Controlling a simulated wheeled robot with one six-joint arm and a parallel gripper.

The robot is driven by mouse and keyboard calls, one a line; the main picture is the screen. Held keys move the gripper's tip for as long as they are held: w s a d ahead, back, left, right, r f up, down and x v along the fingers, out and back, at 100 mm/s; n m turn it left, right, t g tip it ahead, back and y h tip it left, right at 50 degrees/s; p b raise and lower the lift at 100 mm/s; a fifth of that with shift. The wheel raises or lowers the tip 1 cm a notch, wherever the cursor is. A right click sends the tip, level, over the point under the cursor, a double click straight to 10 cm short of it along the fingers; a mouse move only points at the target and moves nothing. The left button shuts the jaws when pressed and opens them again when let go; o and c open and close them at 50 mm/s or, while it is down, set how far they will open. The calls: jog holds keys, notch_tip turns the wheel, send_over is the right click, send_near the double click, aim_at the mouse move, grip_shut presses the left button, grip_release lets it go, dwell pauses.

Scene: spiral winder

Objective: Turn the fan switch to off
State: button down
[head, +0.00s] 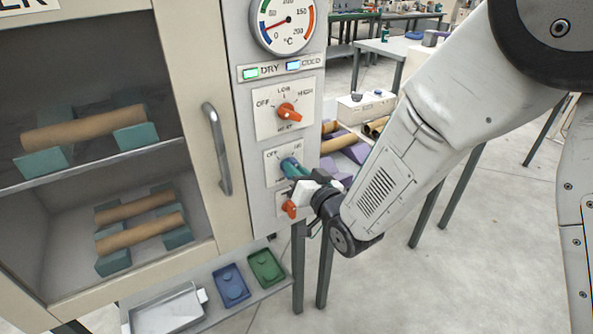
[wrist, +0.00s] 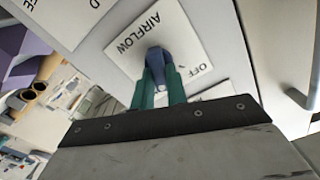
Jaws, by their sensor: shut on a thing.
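The fan switch, a dark blue knob (wrist: 156,57), sits on a white plate (wrist: 118,50) lettered AIRFLOW and OFF in the wrist view. In the head view this plate (head: 272,169) is the middle one on the grey control panel, with OFF at its upper left. My gripper (head: 293,169) reaches the plate from the lower right. Its teal fingers (wrist: 159,82) are shut on the knob, one on each side. The fingers and wrist hide much of the knob, so its exact pointing direction cannot be told.
An orange heat knob (head: 290,112) is above, and another orange knob (head: 290,209) is close below my gripper. The cabinet's handle (head: 217,150) stands out to the left. Blue (head: 231,285) and green (head: 266,266) trays lie on a low shelf.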

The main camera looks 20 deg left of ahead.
jog(key=n, duration=1.2)
jog(key=shift+s+a+n, duration=0.2)
jog(key=shift+s+n, duration=0.1)
dwell(0.4)
jog(key=c, duration=1.4)
grip_release()
jog(key=v, duration=0.7)
jog(key=shift+s+d, duration=0.25)
jog(key=shift+d, duration=0.05)
jog(key=shift+f, duration=0.1)
